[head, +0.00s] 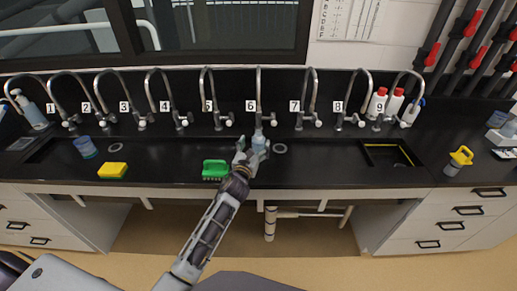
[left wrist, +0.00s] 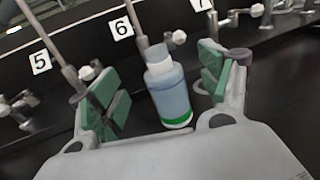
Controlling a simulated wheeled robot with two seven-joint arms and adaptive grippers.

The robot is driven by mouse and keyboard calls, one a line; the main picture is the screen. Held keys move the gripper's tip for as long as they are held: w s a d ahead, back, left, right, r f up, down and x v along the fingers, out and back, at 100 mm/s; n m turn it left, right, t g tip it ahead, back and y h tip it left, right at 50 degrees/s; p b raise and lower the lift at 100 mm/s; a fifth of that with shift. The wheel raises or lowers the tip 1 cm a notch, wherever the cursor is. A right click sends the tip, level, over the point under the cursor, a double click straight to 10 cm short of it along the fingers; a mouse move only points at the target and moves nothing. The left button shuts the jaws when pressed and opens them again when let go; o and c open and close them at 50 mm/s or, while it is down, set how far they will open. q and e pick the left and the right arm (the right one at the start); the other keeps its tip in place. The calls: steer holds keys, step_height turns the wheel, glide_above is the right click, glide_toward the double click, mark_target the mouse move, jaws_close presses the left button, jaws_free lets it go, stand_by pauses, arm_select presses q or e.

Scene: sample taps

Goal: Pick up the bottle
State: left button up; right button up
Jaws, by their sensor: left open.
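The bottle (left wrist: 171,97) is pale blue with a white cap and a green band at its base. It stands on the black counter in front of tap 6. In the head view the bottle (head: 259,142) shows just beyond my left gripper (head: 246,156). In the left wrist view my left gripper (left wrist: 157,90) is open, with a green-padded finger on each side of the bottle. Gaps show between the pads and the bottle. My right gripper is not in view.
Numbered taps line the back of the counter (head: 330,172). A green brush (head: 215,169) lies left of my gripper. A yellow sponge (head: 113,170) and a blue cup (head: 85,147) are further left. A sink (head: 390,153) opens at right, near a yellow-topped container (head: 459,160).

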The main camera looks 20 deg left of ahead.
arm_select(q)
steer(key=shift+w, duration=0.8)
